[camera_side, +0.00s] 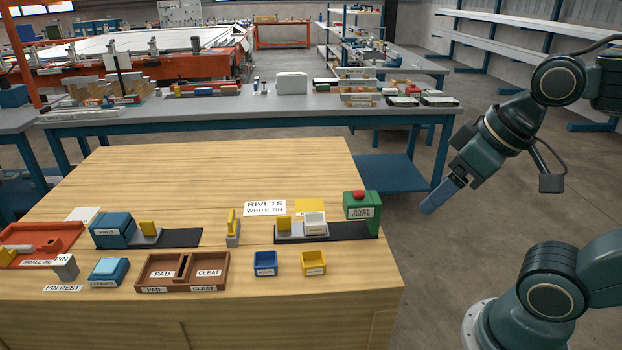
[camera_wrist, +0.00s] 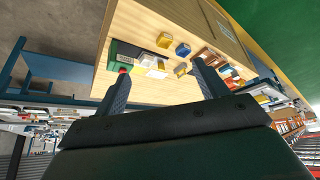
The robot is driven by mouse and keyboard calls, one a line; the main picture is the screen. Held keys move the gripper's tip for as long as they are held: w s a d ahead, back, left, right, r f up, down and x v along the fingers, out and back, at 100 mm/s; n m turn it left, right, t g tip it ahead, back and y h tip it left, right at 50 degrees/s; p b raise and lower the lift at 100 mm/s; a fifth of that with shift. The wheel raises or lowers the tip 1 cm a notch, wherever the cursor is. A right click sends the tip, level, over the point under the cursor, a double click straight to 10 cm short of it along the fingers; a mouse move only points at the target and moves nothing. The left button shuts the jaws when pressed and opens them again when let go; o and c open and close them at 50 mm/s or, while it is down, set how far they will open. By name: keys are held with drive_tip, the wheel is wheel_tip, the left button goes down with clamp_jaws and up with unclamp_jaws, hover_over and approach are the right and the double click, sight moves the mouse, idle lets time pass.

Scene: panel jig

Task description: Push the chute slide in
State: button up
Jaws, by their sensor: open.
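The chute slide (camera_side: 290,237) is a grey block with an upright yellow tab (camera_side: 284,223), on a dark track (camera_side: 345,231). A white tin (camera_side: 315,224) sits at its right, on or against it; I cannot tell which. The green rivet chute (camera_side: 361,207) with a red button stands at the track's right end, with bare track between it and the tin. The chute (camera_wrist: 127,52) also shows in the wrist view. My gripper (camera_side: 429,208) is off the table's right side, apart from everything. In the wrist view its two fingers (camera_wrist: 161,70) are spread and empty.
A blue bin (camera_side: 265,263) and a yellow bin (camera_side: 314,263) stand in front of the track. A grey piece with a yellow tab (camera_side: 233,229) stands to its left. A brown divided tray (camera_side: 222,273) lies further left.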

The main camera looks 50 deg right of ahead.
drive_tip(key=shift+c, duration=0.2)
drive_tip(key=shift+w+r, duration=0.1)
drive_tip(key=c, duration=0.7)
drive_tip(key=shift+w+r, duration=0.1)
drive_tip(key=shift+w, duration=0.15)
drive_tip(key=shift+c, duration=0.6)
drive_tip(key=w+d+r+n+g, duration=0.1)
drive_tip(key=w+n, duration=0.1)
drive_tip(key=w, duration=0.9)
drive_tip(key=w+d+r+n+g, duration=0.1)
drive_tip(key=w+n+g, duration=0.15)
drive_tip(key=w, duration=0.75)
drive_tip(key=w+d+f+n+g, duration=0.2)
drive_tip(key=w+f+n, duration=0.2)
drive_tip(key=w+f, duration=1.3)
drive_tip(key=shift+w, duration=0.7)
drive_tip(key=shift+d+f+n, duration=0.1)
drive_tip(key=shift+n, duration=0.15)
